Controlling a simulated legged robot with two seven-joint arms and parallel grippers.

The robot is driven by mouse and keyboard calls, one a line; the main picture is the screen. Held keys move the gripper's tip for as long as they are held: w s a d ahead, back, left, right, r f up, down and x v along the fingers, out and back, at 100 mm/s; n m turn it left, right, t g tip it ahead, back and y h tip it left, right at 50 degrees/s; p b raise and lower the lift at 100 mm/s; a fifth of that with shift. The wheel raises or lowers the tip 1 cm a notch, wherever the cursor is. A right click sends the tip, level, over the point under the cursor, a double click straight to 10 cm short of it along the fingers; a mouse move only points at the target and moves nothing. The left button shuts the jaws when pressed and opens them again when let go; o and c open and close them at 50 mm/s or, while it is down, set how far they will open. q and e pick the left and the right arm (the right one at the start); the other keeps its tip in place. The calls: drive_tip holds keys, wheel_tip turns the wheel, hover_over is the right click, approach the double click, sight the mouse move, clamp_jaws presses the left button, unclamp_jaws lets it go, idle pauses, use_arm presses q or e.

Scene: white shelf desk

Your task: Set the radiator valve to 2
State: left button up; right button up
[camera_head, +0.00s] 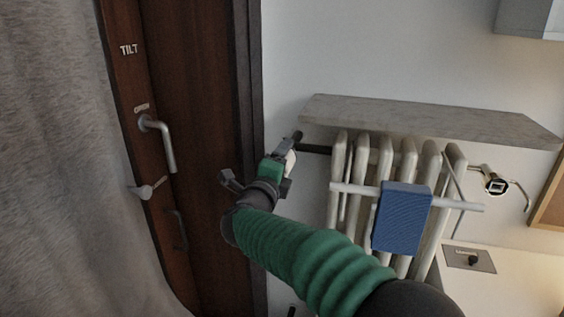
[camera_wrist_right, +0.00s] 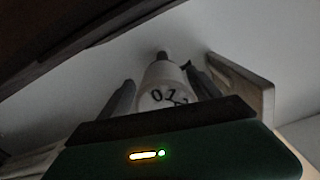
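The radiator valve (camera_wrist_right: 162,88) is a white knob with dark digits on its face. In the right wrist view I can read 0 and 1, with another digit partly hidden at the lower right. My right gripper (camera_head: 286,158) is at the valve, left of the radiator. Its two fingers stand on either side of the knob, with a narrow gap showing at least on the left, so it looks open around it. In the head view only a small pale part of the valve (camera_head: 291,162) shows behind the gripper. My left gripper is not in view.
A brown door or window frame (camera_head: 200,120) with a handle (camera_head: 160,143) is close on the left, beside a grey curtain (camera_head: 60,170).

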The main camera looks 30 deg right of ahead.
drive_tip(key=shift+a+r, duration=0.1)
drive_tip(key=shift+r, duration=0.05)
drive_tip(key=shift+s+a, duration=0.25)
drive_tip(key=shift+a, duration=0.05)
drive_tip(key=p+v, duration=0.2)
drive_tip(key=v, duration=1.4)
